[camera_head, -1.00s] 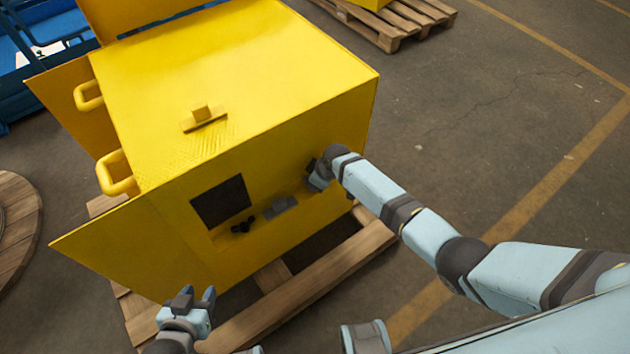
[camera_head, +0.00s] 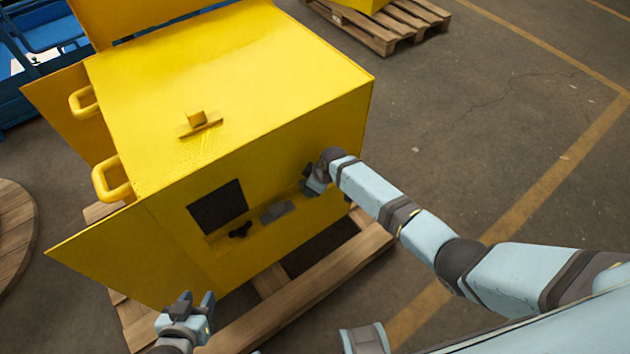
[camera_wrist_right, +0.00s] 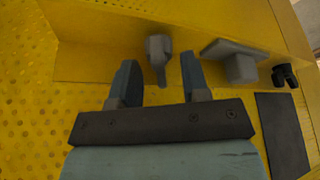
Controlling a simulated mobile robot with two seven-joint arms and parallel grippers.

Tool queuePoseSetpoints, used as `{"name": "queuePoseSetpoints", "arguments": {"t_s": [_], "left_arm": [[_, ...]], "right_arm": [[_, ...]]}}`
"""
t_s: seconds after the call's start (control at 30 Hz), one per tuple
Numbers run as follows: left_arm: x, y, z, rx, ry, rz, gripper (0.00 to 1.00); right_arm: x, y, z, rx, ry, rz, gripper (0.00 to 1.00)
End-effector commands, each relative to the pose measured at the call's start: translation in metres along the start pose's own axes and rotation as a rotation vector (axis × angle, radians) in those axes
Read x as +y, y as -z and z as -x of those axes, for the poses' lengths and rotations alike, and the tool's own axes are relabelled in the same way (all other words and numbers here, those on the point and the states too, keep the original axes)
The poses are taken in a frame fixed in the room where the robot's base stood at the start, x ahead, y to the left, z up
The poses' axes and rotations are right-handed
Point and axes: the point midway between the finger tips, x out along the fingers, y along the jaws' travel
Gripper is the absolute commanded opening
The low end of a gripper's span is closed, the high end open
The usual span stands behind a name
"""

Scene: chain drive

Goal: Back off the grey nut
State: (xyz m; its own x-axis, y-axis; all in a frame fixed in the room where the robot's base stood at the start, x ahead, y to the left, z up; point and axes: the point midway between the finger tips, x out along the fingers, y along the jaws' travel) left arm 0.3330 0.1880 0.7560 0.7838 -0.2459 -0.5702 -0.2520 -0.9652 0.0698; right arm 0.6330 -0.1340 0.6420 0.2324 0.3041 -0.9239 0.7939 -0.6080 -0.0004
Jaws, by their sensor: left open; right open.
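In the right wrist view, a grey part with a wide head and narrower stem, apparently the grey nut (camera_wrist_right: 158,50), sits at the ledge of the yellow box. My right gripper (camera_wrist_right: 158,68) is open, one finger on each side of the stem, with visible gaps. I cannot tell how deep the stem lies between the fingers. In the head view my right gripper (camera_head: 312,182) is at the right part of the box's front recess and hides the nut. My left gripper (camera_head: 188,306) is open and empty, low in front of the box.
The yellow box (camera_head: 240,70) stands on a wooden pallet (camera_head: 335,250). Along the recess are a grey block (camera_head: 277,211), a black knob (camera_head: 240,230) and a dark panel (camera_head: 218,206). An open yellow door (camera_head: 115,250) juts out left. Floor at right is clear.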

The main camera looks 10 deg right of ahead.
Motion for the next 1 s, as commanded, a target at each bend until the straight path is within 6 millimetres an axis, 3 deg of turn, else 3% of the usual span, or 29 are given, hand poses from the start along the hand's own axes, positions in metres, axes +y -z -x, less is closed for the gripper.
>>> {"name": "queuePoseSetpoints", "arguments": {"t_s": [0.17, 0.6, 0.8, 1.0], "left_arm": [[-0.002, 0.005, 0.005, 0.001, 0.002, -0.012, 0.42], [-0.002, 0.009, 0.011, 0.006, 0.004, -0.024, 0.42], [-0.001, 0.011, 0.011, 0.009, 0.004, -0.025, 0.42], [0.000, 0.011, 0.012, 0.011, 0.004, -0.025, 0.42]], "right_arm": [[0.000, 0.000, 0.023, 0.001, -0.001, 0.001, 0.42], [0.001, 0.000, 0.116, 0.000, -0.003, 0.001, 0.42], [0.000, 0.000, 0.134, 0.000, -0.001, 0.000, 0.42], [0.000, 0.000, 0.137, -0.001, 0.000, 0.000, 0.42]]}}
